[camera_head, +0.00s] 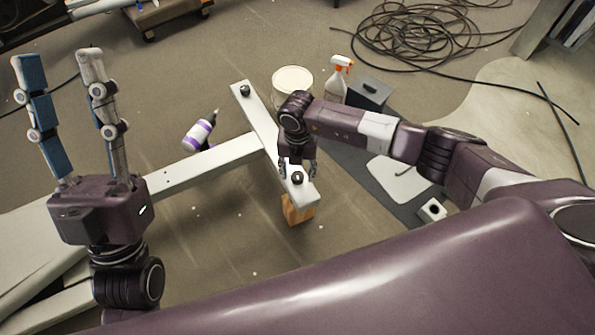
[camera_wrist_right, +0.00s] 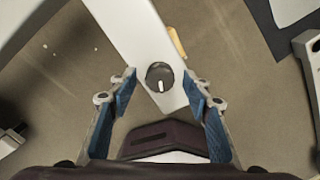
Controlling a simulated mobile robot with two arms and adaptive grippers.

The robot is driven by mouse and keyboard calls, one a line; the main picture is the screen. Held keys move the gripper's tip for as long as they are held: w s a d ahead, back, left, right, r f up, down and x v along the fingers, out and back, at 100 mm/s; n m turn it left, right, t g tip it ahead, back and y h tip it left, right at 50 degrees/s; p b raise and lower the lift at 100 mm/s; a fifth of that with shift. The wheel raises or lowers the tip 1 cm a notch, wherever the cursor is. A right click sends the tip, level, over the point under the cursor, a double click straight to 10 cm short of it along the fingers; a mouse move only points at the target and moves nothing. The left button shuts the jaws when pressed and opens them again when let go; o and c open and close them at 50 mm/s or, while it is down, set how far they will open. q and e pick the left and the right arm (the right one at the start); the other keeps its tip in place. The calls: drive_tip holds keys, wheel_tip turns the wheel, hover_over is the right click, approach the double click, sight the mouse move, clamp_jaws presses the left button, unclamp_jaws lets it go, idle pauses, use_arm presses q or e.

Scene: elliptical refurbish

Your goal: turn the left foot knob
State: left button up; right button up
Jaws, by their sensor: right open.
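A white crossbar (camera_head: 270,133) of a grey frame carries two dark round knobs. The near knob (camera_head: 297,178) sits at its near end, the far knob (camera_head: 244,90) at its far end. My right gripper (camera_head: 298,166) points down over the near end, open and empty. In the right wrist view the near knob (camera_wrist_right: 159,77), with a white mark, shows between the open blue-padded fingertips (camera_wrist_right: 160,84); I cannot tell how far below them it is. My left gripper (camera_head: 58,62) is open and empty at the far left, fingers raised, away from the knobs.
A wooden block (camera_head: 297,209) stands under the crossbar's near end. A white tub (camera_head: 292,82), an orange-topped spray bottle (camera_head: 336,80) and a dark box (camera_head: 368,92) stand behind. Coiled cable (camera_head: 420,35) lies at the back.

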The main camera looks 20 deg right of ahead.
sight(297, 175)
wheel_tip(297, 175, up, 12)
idle(0.5)
drive_tip(key=shift+a, duration=0.1)
